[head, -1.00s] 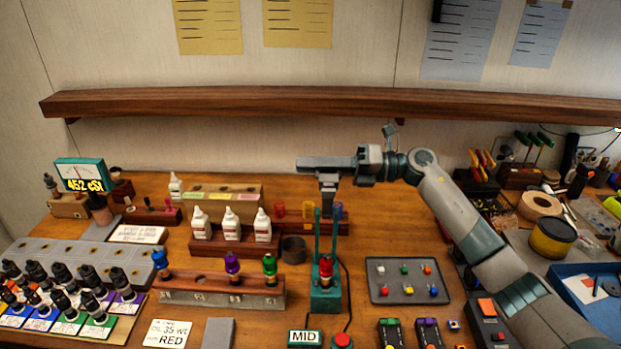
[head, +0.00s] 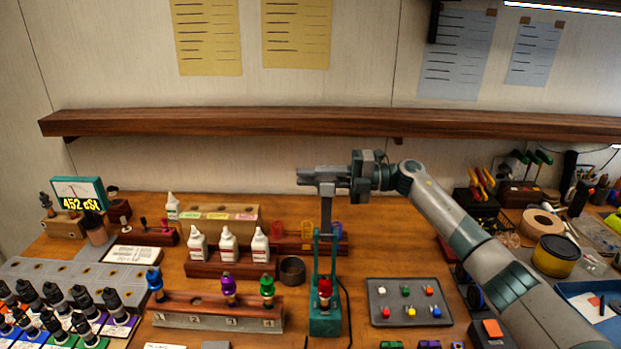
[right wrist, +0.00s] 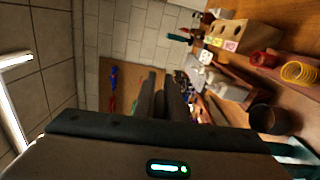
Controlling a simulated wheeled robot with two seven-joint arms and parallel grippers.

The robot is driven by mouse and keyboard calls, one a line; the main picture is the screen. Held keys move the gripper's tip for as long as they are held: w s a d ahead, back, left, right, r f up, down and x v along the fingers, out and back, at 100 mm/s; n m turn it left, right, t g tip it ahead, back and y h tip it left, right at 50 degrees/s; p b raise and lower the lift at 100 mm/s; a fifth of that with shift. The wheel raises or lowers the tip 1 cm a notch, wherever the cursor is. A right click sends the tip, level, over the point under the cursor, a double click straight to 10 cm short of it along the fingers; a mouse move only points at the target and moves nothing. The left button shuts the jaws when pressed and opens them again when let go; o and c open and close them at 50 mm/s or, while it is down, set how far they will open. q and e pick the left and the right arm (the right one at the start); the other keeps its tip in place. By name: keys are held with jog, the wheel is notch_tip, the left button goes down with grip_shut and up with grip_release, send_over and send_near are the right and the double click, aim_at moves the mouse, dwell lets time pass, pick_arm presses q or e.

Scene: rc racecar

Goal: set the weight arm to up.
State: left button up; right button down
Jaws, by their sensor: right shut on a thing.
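The teal damper stand (head: 325,322) stands mid-table in the head view, with two thin uprights and a red-topped part (head: 325,288) between them. My right gripper (head: 312,178) is above the stand, level, its fingers pointing left. It is shut on the top of a grey upright piece (head: 326,212), which I take for the weight arm; this reaches down toward the uprights. The fingers hide the grip itself. In the right wrist view my fingers (right wrist: 165,95) are close together and what they hold is not clear. My left gripper is out of view.
A wooden rack with white bottles (head: 228,245) and a dark cup (head: 291,270) stand left of the stand. A block with coloured dampers (head: 215,312) is in front of them. A grey tray (head: 408,300) is to the right. A wall shelf (head: 300,122) runs behind.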

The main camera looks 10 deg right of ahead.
jog(key=shift+f, duration=0.2)
jog(key=c, duration=1.8)
grip_release()
jog(key=shift+c, duration=0.2)
jog(key=shift+w, duration=0.15)
jog(key=shift+d, duration=0.1)
pick_arm(q)
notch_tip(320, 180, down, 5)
jog(key=b, duration=0.5)
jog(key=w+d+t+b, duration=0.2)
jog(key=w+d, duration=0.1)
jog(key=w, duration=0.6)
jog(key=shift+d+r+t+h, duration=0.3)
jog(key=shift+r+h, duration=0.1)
pick_arm(e)
jog(key=v, duration=1.7)
jog(key=shift+d, duration=0.2)
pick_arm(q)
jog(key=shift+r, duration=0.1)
pick_arm(e)
jog(key=shift+r, duration=0.2)
